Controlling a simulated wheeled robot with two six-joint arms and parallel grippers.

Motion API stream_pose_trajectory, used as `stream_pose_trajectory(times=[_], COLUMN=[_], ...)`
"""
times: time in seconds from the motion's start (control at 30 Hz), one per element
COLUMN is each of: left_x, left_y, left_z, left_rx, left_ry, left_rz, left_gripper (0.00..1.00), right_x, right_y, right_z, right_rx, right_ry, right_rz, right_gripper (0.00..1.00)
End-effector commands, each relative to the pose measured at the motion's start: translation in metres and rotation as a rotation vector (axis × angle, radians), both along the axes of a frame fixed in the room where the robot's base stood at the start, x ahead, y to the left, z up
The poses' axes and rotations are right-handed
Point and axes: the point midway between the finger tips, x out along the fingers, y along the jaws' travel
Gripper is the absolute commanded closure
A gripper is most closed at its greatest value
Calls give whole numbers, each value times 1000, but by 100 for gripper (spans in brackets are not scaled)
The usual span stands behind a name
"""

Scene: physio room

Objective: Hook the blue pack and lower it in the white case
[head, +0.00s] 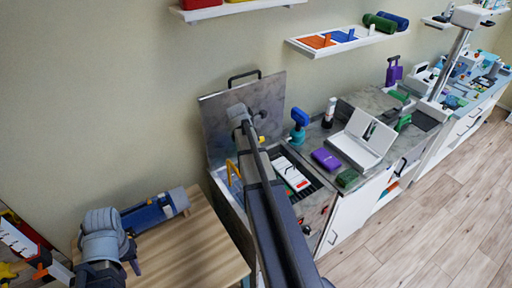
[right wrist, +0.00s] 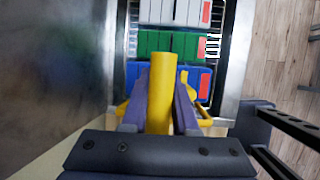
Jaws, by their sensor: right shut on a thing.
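The blue pack (right wrist: 200,75), with a red label, lies in the open metal-walled bin, in the row nearest my right gripper. My right gripper (right wrist: 160,100) is shut on a yellow hook tool (right wrist: 161,92) in front of the blue row. The tool hides part of this row, and I cannot tell whether it touches the pack. The white case (head: 354,152) stands open on the counter, right of the bin. My left gripper (head: 130,260) is over at lower left; its jaws are unclear.
Green packs (right wrist: 165,45) and white packs (right wrist: 172,12) fill the rows beyond. The bin's raised lid (head: 222,110) stands against the wall. A purple pack (head: 326,159), a dark green pack (head: 347,178) and a teal-handled tool (head: 299,124) stand near the case.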

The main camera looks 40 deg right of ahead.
Motion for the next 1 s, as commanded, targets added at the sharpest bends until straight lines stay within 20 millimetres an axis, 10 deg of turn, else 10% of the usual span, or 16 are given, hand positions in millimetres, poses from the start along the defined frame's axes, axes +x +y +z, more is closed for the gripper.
stream_pose_trajectory(times=[1.0], left_x=[0], left_y=[0], left_z=[14], left_rx=[0], left_ry=[0], left_rz=[2], left_gripper=[68], right_x=[-9], right_y=[-39], right_z=[14], right_rx=[-1], right_ry=[-1], right_rz=[-2], right_gripper=[100])
